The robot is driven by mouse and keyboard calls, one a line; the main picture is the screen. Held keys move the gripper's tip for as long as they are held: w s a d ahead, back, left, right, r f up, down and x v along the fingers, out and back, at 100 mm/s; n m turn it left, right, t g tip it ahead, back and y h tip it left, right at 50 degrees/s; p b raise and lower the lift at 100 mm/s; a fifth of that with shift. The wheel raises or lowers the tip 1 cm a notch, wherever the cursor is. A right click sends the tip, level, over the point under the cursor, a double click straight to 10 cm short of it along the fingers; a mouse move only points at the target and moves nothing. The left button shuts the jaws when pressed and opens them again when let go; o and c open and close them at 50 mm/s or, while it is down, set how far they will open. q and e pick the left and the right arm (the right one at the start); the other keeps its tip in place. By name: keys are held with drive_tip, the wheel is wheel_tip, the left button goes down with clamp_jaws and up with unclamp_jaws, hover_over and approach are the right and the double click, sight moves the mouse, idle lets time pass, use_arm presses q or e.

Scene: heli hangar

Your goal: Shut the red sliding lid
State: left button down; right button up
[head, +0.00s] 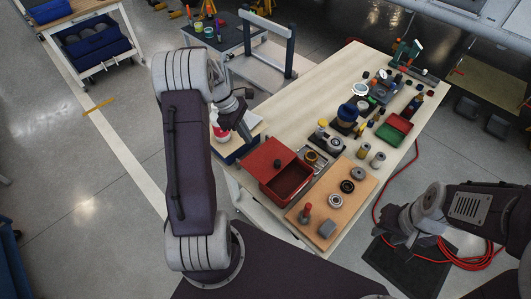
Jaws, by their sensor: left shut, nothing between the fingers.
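A red box (296,186) stands on the workbench near its left front edge. Its red sliding lid (264,155) covers the upper-left part, and a small dark knob (277,164) sits on it. The lower-right part of the box is open and looks empty inside. My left gripper (246,134) is shut and empty, above and to the left of the lid in the head view and apart from it. My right gripper (388,232) hangs off the bench's right side, far from the box; its fingers are too unclear to read.
A wooden board (318,226) with several metal parts lies right of the box. A green tray (388,136) and a red tray (399,122) sit further back. Several cans, rings and tools crowd the bench's right half. The bench's far left surface (290,105) is clear.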

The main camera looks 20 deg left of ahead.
use_arm(q)
approach(273, 165)
drive_tip(key=f, duration=0.1)
drive_tip(key=a+f, duration=0.1)
drive_tip(key=f, duration=0.1)
drive_tip(key=a+f, duration=0.1)
drive_tip(key=f, duration=0.1)
drive_tip(key=shift+a+f, duration=0.15)
drive_tip(key=shift+f, duration=0.05)
drive_tip(key=d, duration=0.3)
drive_tip(key=shift+w+d+p, duration=0.15)
drive_tip(key=shift+w+p, duration=0.1)
drive_tip(key=shift+p, duration=0.1)
drive_tip(key=shift+d, duration=0.35)
use_arm(e)
drive_tip(key=shift+r, duration=0.3)
